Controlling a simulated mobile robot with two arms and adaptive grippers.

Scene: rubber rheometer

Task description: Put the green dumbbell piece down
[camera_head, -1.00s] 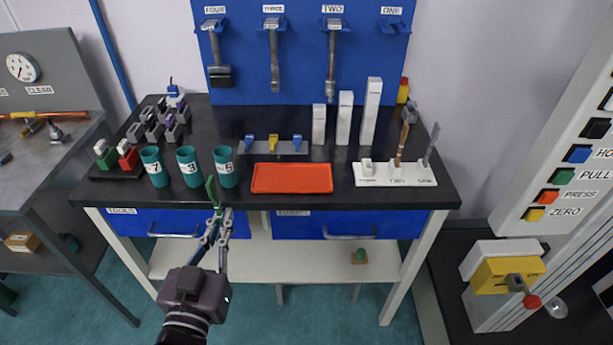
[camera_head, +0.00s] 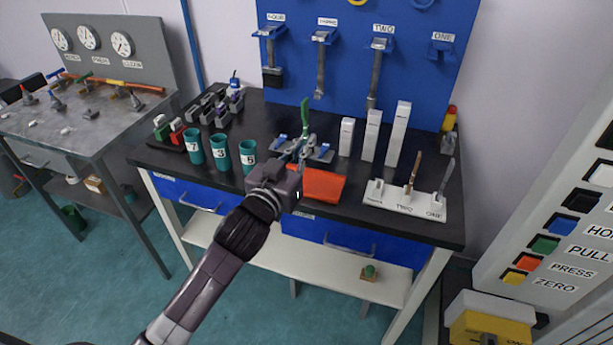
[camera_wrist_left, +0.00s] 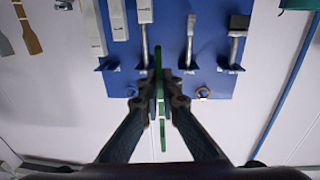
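The green dumbbell piece (camera_head: 305,112) is a thin flat strip standing upright in my left gripper (camera_head: 300,146). The gripper is shut on it, and the piece sticks up past the fingertips. In the left wrist view the green piece (camera_wrist_left: 161,130) is clamped between the two fingers (camera_wrist_left: 165,98), seen nearly edge-on. In the head view the gripper appears over the small rack with blue holders and the back of the orange tray (camera_head: 322,186); its height above them is hard to judge. My wrist hides part of the tray and rack. My right gripper is not in view.
Three teal numbered cups (camera_head: 220,152) stand left of the gripper. White blocks (camera_head: 371,136) stand behind right. A white stand (camera_head: 405,199) with upright tools is at the front right. A blue tool board (camera_head: 345,55) rises behind. The tray's visible surface is empty.

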